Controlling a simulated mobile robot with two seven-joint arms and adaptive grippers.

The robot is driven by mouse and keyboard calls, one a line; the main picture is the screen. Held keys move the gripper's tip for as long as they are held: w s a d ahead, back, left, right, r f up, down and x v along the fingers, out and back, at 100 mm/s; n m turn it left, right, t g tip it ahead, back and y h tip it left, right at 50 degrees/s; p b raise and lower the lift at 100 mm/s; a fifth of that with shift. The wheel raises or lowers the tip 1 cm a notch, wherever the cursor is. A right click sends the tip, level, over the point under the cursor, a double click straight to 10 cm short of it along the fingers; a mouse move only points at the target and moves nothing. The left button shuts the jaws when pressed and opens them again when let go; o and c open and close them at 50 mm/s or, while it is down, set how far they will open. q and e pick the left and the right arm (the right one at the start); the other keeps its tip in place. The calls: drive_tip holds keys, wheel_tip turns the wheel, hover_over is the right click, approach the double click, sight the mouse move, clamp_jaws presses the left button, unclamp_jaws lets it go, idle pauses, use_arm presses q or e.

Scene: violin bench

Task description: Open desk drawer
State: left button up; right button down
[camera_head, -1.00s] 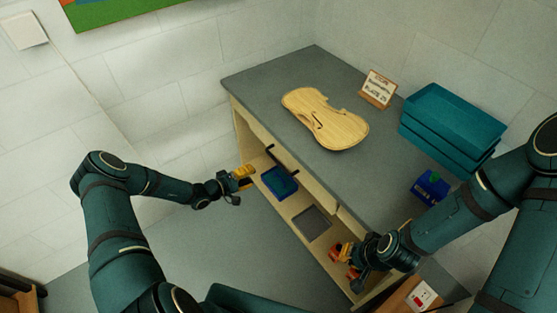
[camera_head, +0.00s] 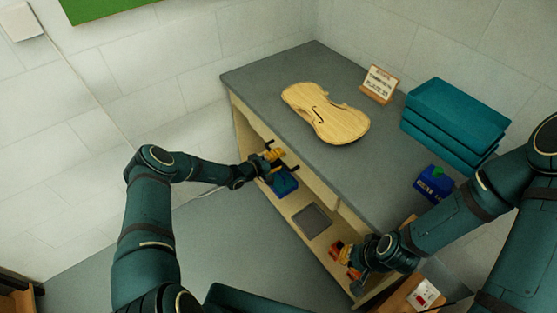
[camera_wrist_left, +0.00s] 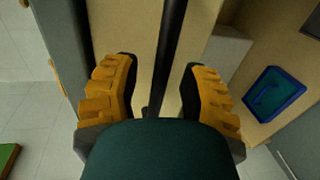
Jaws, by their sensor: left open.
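The grey-topped wooden desk (camera_head: 240,82) stands against the wall. Its pale drawer front (camera_wrist_left: 130,22) fills the middle of the left wrist view. The black bar handle (camera_wrist_left: 173,38) runs up that view between the fingers of my left gripper (camera_wrist_left: 160,92). These orange-padded fingers are open, one on each side of the bar, with a visible gap to it. In the head view my left gripper (camera_head: 274,160) is at the desk's front, partly covering the handle. The drawer looks shut. My right gripper (camera_head: 344,258) is by the lower shelf at the right; its jaw opening is unclear.
A violin body (camera_head: 328,112), a sign (camera_head: 378,84), teal boxes (camera_head: 455,112) and a blue box (camera_head: 432,184) are on the desk. The open shelf holds a blue tray (camera_head: 285,184) and a grey tray (camera_head: 312,220). Floor left of the desk is clear.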

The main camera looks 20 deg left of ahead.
use_arm(q)
drive_tip(key=shift+o, duration=0.3)
clamp_jaws()
